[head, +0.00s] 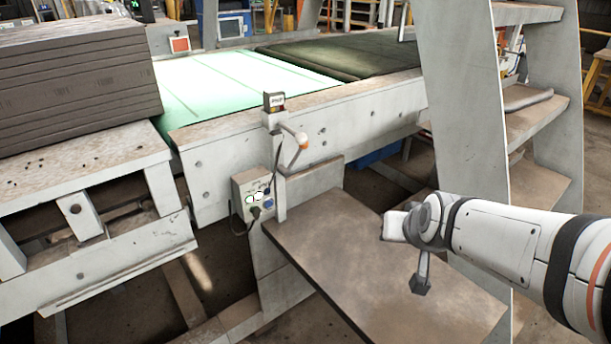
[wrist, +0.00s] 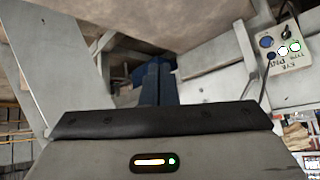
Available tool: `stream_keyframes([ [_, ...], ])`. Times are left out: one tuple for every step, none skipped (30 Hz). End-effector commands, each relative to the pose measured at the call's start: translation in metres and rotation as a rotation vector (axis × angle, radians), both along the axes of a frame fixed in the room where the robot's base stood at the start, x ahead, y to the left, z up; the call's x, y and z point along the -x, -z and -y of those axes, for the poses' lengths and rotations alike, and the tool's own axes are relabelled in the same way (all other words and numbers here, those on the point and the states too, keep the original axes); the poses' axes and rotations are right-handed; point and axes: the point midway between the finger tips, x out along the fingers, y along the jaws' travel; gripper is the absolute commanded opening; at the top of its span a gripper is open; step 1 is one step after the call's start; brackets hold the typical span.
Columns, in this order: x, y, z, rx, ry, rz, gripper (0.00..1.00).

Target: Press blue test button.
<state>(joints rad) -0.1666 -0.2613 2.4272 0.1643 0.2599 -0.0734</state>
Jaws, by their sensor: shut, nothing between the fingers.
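A small grey control box (head: 254,196) is fixed to the side of the machine frame in the head view. It has two pale, green-ringed round buttons and bluish round parts. The wrist view also shows the box (wrist: 285,48) at the upper right, with a blue round button (wrist: 266,41) and a smaller dark blue one. Its lettering is too small to read surely, so I cannot tell which is the test button. My gripper (wrist: 155,72) is shut and empty in the wrist view. In the head view my arm comes from the right, well apart from the box.
A brown-topped shelf (head: 390,265) lies between my arm and the box. A post with a ball-ended lever (head: 301,138) stands above the box. A grey upright (head: 465,100) rises behind my arm. A stack of dark boards (head: 75,85) sits at left.

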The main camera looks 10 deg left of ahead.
Motion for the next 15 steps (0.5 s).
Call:
stream_keyframes([
  [-0.021, 0.030, -0.020, -0.024, -0.018, 0.075, 0.00],
  [-0.033, 0.036, -0.030, -0.038, -0.024, 0.126, 0.00],
  [-0.048, 0.043, -0.042, -0.052, -0.019, 0.190, 0.00],
  [-0.059, 0.047, -0.056, -0.075, -0.034, 0.244, 0.00],
  [-0.068, 0.052, -0.069, -0.100, -0.046, 0.293, 0.00],
  [-0.079, 0.059, -0.083, -0.123, -0.051, 0.359, 0.00],
  [-0.087, 0.063, -0.093, -0.139, -0.050, 0.409, 0.00],
  [-0.094, 0.067, -0.103, -0.154, -0.050, 0.460, 0.00],
  [-0.102, 0.074, -0.116, -0.175, -0.047, 0.525, 0.00],
  [-0.108, 0.079, -0.126, -0.190, -0.045, 0.573, 0.00],
  [-0.112, 0.084, -0.135, -0.205, -0.043, 0.622, 0.00],
  [-0.117, 0.091, -0.148, -0.225, -0.039, 0.687, 0.00],
  [-0.119, 0.096, -0.157, -0.241, -0.034, 0.735, 0.00],
  [-0.121, 0.101, -0.166, -0.256, -0.031, 0.785, 0.00],
  [-0.122, 0.108, -0.177, -0.275, -0.023, 0.848, 0.00],
])
